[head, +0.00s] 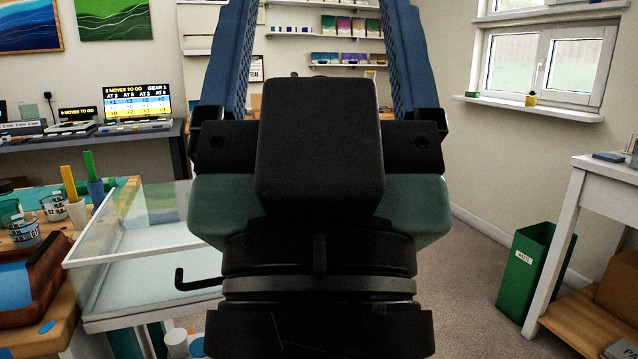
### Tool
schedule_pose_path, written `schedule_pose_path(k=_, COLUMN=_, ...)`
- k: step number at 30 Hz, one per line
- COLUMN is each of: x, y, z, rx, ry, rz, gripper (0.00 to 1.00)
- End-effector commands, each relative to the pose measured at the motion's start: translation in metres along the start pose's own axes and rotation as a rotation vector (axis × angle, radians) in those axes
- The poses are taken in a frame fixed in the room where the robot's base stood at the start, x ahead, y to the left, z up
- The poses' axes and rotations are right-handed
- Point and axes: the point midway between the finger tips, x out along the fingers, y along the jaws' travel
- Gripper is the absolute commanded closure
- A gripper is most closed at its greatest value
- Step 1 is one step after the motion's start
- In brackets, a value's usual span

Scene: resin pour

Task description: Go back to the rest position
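My gripper (320,20) fills the middle of the head view, raised close to the camera and pointing up and away. Its two blue fingers stand wide apart and run out of the top of the picture, so their tips are cut off. Between the visible parts of the fingers I see only the far wall and shelves, with nothing held. The black gripper body and my wrist hide the middle of the room behind them.
On the left, a wooden workbench (62,335) holds cups, stir sticks and a brown-framed piece with blue resin (25,285). A glass-sided case (140,240) stands beside it. A desk with screens (137,101) is behind. On the right are a green waste bin (525,270), a white-legged table (555,250) and open carpet (475,290).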

Motion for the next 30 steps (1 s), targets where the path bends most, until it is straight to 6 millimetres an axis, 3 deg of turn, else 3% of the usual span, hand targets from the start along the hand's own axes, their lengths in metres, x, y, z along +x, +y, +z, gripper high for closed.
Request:
schedule_pose_path(k=1, x=0.024, y=0.0, z=-0.022, rx=-0.001, ry=-0.001, rz=0.0, gripper=0.18)
schedule_pose_path(k=3, x=0.04, y=0.0, z=-0.036, rx=-0.001, ry=-0.002, rz=-0.001, gripper=0.18)
schedule_pose_path(k=24, x=0.194, y=-0.001, z=-0.18, rx=-0.002, ry=-0.005, rz=-0.002, gripper=0.18)
schedule_pose_path(k=30, x=0.228, y=-0.001, z=-0.211, rx=-0.002, ry=-0.005, rz=-0.002, gripper=0.18)
